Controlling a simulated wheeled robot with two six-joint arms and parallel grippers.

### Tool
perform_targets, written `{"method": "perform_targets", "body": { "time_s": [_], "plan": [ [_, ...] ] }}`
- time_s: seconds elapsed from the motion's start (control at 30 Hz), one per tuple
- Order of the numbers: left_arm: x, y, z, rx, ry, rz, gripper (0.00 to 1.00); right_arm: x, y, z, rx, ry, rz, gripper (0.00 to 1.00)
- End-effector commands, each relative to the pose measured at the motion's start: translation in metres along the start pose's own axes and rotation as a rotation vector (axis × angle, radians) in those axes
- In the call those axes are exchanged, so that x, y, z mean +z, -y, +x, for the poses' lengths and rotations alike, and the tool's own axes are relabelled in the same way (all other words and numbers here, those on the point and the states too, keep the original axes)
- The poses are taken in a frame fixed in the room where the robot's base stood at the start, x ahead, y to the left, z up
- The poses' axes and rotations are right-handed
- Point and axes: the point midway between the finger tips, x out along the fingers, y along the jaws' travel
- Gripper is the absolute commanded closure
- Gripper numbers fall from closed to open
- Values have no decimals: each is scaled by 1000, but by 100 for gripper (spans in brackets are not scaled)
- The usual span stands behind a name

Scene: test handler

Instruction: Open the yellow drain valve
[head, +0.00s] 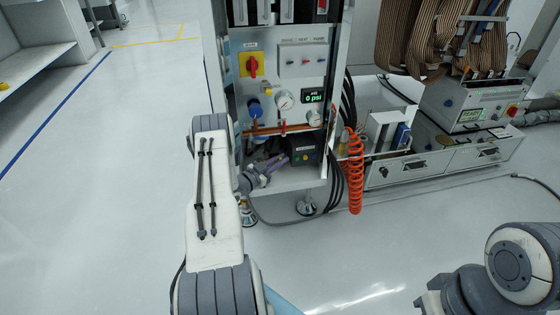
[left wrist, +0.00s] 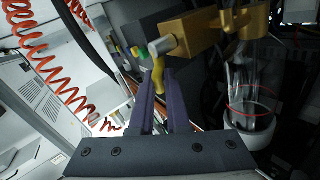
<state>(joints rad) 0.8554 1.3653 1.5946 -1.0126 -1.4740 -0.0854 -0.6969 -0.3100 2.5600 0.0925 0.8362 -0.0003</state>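In the head view my left gripper (head: 272,166) is low in the cabinet, and my arm partly covers this area. I cannot pick out the lever there. My right arm is at the lower right, its gripper out of view.
A clear filter bowl (left wrist: 250,105) hangs right of the fingers. An orange coiled hose (head: 355,175) hangs beside the cabinet. A dark box (head: 304,150) sits near the left gripper. The panel holds a red-yellow switch (head: 252,66) and a display (head: 314,96) reading 0 psi. The left floor is clear.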

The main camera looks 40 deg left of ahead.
Motion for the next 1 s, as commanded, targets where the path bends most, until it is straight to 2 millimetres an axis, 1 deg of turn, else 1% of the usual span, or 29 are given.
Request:
{"method": "perform_targets", "body": {
  "time_s": [0.17, 0.3, 0.4, 0.5, 0.77, 0.8, 0.83, 0.87, 1.0],
  "plan": [
    [3, 0, -1, -7, -21, -14, 100, 0, 0, 5, 0, 0, 0, 100],
    [6, 2, -5, -31, -119, -78, 100, 1, -1, 18, 0, 0, 0, 100],
    [5, 4, -8, -46, -181, -116, 100, 1, -2, 23, 0, 0, 0, 100],
    [2, 6, -9, -52, -210, -135, 100, 1, -2, 24, 0, 0, 0, 100],
    [1, 6, -9, -53, -211, -137, 100, 1, -2, 23, 0, 0, 0, 100],
    [1, 6, -9, -53, -211, -137, 70, 1, -2, 23, 0, 0, 0, 100],
    [1, 6, -9, -53, -211, -137, 59, 1, -2, 23, 0, 0, 0, 100],
    [1, 6, -9, -53, -211, -137, 56, 1, -2, 23, 0, 0, 0, 100],
    [1, 6, -9, -53, -211, -136, 56, 1, -2, 23, 0, 0, 0, 100]
  ]
}}
